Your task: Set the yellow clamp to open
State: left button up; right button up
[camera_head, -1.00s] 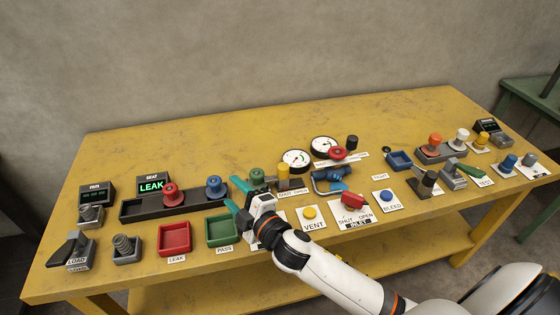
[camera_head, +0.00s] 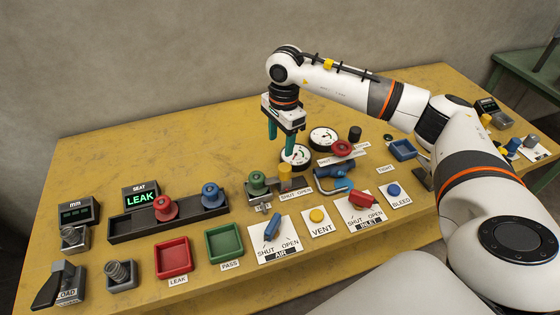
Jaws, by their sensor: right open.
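The yellow clamp (camera_head: 285,177) shows as a small upright yellow piece on a dark base, just behind a label (camera_head: 296,194) reading SHUT and OPEN. I cannot tell its setting from this view. My right gripper (camera_head: 281,146) points down above and behind the clamp, in front of the wall side of the table. Its two green fingers are apart with nothing between them, and they look clear of the clamp. My left gripper is not in view.
Round gauges (camera_head: 323,138) sit behind. The AIR valve's blue handle (camera_head: 271,228) is in front. Bare table lies at the back left.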

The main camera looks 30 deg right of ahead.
aim_at(285, 166)
jog(key=shift+h, duration=0.3)
jog(key=f, duration=0.3)
jog(key=f+p, duration=0.1)
jog(key=f, duration=0.3)
jog(key=d+f+p, duration=0.1)
jog(key=f, duration=0.3)
jog(key=shift+s+d+f, duration=0.1)
jog(key=shift+s+f, duration=0.05)
jog(key=shift+f, duration=0.05)
